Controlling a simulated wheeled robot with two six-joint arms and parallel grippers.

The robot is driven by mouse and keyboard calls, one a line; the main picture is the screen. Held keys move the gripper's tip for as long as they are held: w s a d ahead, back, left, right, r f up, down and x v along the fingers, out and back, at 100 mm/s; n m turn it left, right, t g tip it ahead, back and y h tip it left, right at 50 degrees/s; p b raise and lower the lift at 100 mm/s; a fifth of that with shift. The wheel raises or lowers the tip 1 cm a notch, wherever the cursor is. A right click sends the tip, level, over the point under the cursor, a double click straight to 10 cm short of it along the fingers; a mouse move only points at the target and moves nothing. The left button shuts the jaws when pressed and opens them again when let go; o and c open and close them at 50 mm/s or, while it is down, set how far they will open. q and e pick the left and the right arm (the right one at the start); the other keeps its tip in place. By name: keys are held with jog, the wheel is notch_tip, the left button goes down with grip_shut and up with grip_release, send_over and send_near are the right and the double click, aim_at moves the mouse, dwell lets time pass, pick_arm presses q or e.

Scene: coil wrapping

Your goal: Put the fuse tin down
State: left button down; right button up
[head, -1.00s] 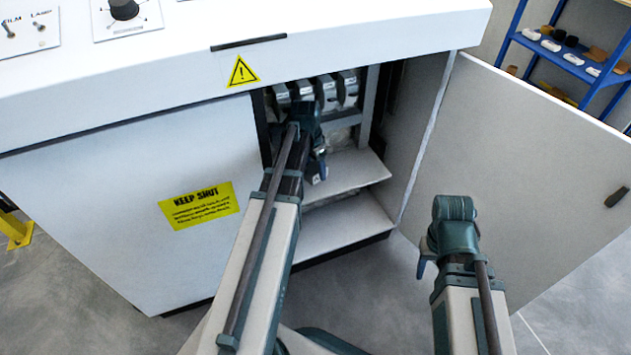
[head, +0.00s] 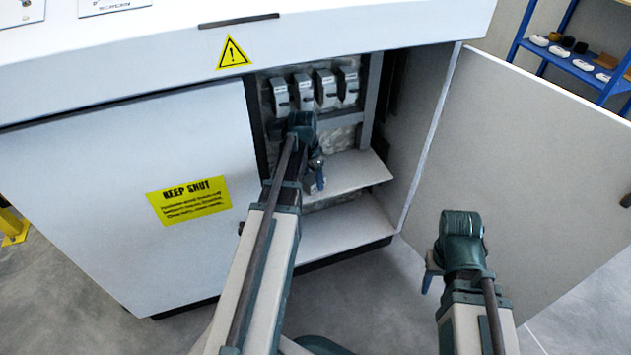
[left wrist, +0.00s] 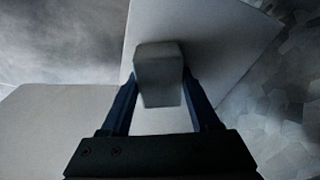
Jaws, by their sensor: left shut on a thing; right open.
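Several grey fuse holders (head: 326,88) line the cabinet's back above the shelf. A lower shelf (head: 340,222) lies beneath. The open door (head: 540,170) stands on the right, the closed panel (head: 110,200) on the left. A blue rack (head: 570,62) is behind.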

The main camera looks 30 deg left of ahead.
aim_at(308, 180)
pick_arm(q)
jog(key=shift+f, duration=0.2)
jog(key=shift+c, duration=0.6)
grip_release()
jog(key=shift+r, duration=0.2)
notch_tip(308, 180, up, 12)
jog(key=s+p, duration=0.1)
jog(key=p, duration=1.1)
jog(key=shift+s+a, duration=0.25)
jog(key=shift+s, duration=0.1)
